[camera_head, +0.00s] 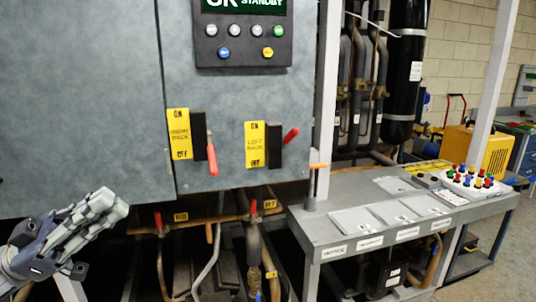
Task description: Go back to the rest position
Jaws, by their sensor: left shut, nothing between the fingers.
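My left gripper (112,207) is at the lower left of the head view, in front of the grey cabinet (90,100). It is shut and empty, and it appears apart from the cabinet and the switches. My right gripper is not in view. A red switch handle (212,160) on the cabinet points down beside a yellow ON/OFF plate (179,134).
A control panel (243,40) reading STANDBY is above the switches. Pipes with red valve handles (158,220) run below the cabinet. A grey bench (375,242) with labels and an orange-handled lever (317,178) stands at right. A tray of coloured knobs (470,183) is on its far end.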

